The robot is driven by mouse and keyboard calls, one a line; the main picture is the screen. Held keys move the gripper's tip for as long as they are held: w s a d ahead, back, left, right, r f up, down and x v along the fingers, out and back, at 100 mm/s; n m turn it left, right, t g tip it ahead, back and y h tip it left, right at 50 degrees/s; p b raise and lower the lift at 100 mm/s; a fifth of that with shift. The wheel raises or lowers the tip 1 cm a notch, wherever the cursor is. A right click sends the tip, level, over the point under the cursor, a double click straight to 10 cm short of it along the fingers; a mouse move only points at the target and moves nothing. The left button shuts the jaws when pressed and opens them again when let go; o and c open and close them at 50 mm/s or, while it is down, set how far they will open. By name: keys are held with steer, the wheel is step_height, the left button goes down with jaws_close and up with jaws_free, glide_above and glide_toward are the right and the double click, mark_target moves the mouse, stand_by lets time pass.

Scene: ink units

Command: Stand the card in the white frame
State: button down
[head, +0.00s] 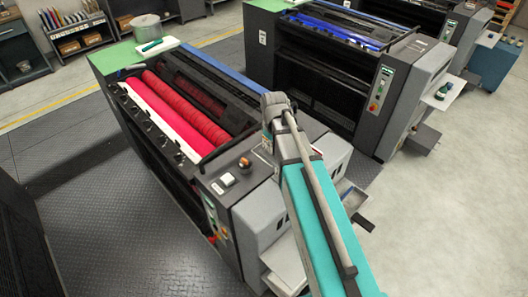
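I cannot make out a card or a white frame for certain. A small white block-like item (228,180) sits on the dark end cover of the near ink unit, too small to identify. A white flat piece (172,43) with a teal item (152,46) on it lies on the green top at the unit's far end. My arm reaches up from the lower right across the near unit. My gripper cannot be made out; it may be hidden behind my arm.
The near ink unit (236,209) has red rollers (185,110). A metal pot (146,27) stands on its green end. A second unit (310,60) with blue rollers stands behind. Grey floor (440,220) is clear at right; dark plate flooring (110,220) lies at left.

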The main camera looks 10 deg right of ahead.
steer(key=shift+a, duration=0.2)
steer(key=shift+w+f, duration=0.25)
steer(key=shift+w, duration=0.25)
steer(key=w+f+b, duration=0.3)
steer(key=w, duration=0.1)
steer(key=w+d+f+b, duration=0.1)
steer(key=w+f+b, duration=0.1)
steer(key=w+b, duration=0.1)
steer(key=w+f+b, duration=0.3)
steer(key=w, duration=0.2)
steer(key=shift+d+f, duration=0.25)
steer(key=shift+f, duration=0.05)
steer(key=shift+w, duration=0.1)
steer(key=shift+w+f+b, duration=0.3)
steer(key=shift+f+b, duration=1.7)
steer(key=shift+f, duration=0.1)
